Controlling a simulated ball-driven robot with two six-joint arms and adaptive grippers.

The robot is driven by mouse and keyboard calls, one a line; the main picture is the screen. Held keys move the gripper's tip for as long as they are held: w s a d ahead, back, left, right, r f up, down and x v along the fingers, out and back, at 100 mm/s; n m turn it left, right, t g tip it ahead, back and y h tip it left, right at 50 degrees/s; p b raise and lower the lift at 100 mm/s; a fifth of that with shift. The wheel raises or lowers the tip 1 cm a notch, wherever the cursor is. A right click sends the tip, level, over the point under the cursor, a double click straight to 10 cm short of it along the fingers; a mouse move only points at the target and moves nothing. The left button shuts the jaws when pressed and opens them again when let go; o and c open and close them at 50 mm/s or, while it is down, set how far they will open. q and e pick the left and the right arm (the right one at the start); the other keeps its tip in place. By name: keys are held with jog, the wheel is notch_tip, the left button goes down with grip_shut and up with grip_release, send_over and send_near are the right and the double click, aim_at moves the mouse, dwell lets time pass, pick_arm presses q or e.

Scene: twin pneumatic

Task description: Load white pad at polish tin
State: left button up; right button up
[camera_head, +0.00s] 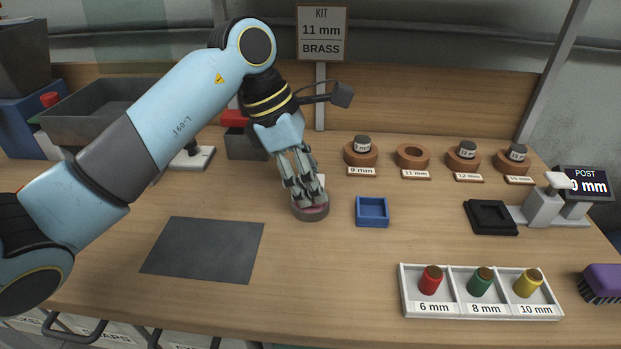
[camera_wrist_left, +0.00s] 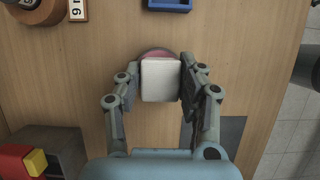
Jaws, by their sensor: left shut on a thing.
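The polish tin (camera_head: 311,213) is a low round grey tin with pinkish polish, standing on the table left of the blue tray. My left gripper (camera_head: 311,192) reaches down over it, fingers shut on the white pad. In the left wrist view the white pad (camera_wrist_left: 161,80) sits between the fingertips (camera_wrist_left: 160,82), and the pink rim of the polish tin (camera_wrist_left: 156,53) shows just beyond it. The pad is over the tin; whether it touches the polish is hidden by the fingers. My right gripper is in neither view.
A small blue tray (camera_head: 373,211) stands close right of the tin. A dark grey mat (camera_head: 204,249) lies at the front left. A white sorter (camera_head: 481,308) with red, green and yellow cylinders is at the front right. Brown rings (camera_head: 412,156) line the back.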

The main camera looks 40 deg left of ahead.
pick_arm(q)
jog(key=shift+r+p, duration=1.8)
jog(key=shift+r, duration=1.5)
jog(key=shift+f, duration=0.1)
